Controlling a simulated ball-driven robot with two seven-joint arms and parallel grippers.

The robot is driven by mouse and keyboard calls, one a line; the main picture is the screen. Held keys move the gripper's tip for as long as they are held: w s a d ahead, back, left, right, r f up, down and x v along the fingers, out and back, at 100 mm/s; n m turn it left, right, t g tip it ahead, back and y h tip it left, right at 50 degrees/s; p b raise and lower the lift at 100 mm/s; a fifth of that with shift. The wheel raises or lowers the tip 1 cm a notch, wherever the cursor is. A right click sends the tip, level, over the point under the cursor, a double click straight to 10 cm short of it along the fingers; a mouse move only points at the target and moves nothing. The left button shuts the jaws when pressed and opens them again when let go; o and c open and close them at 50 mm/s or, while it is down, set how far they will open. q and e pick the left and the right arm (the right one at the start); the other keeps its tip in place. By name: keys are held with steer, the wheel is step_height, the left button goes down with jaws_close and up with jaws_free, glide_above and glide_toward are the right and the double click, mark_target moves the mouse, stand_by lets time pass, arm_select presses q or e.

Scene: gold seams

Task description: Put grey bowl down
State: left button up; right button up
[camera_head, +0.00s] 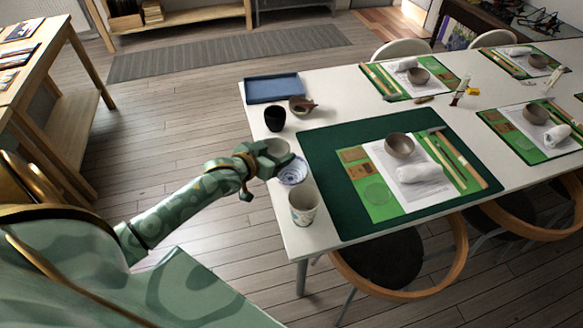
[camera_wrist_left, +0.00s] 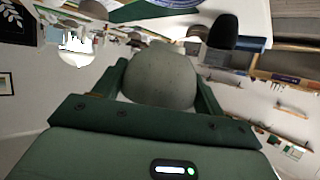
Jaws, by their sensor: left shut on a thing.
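A grey bowl (camera_head: 277,147) is in my left gripper (camera_head: 272,162) at the left edge of the white table (camera_head: 318,235). The gripper partly hides it in the head view. In the left wrist view the grey bowl (camera_wrist_left: 160,75) sits between the two dark green fingers of my left gripper (camera_wrist_left: 163,90), its rounded side showing. I cannot tell whether it touches the table. Another grey-brown bowl (camera_head: 399,145) stands on the near place setting. My right gripper is not in view.
A blue-and-white bowl (camera_head: 292,171) is close beside my left gripper, with a speckled cup (camera_head: 303,207) nearer. A black cup (camera_head: 275,118), a small brown vessel (camera_head: 301,105) and a blue tray (camera_head: 273,88) stand behind. The dark green mat (camera_head: 325,180) has bare room at its left.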

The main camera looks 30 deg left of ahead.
arm_select(q)
steer(key=w+f+b, duration=0.1)
steer(key=f, duration=0.2)
steer(key=w+d+f+b, duration=0.1)
steer(key=w+f+b, duration=0.1)
steer(key=f, duration=0.1)
steer(key=w+f+b, duration=0.2)
steer(key=f, duration=0.1)
steer(key=shift+w+d+f, duration=0.15)
steer(key=shift+d+f, duration=0.05)
steer(key=shift+r, duration=0.1)
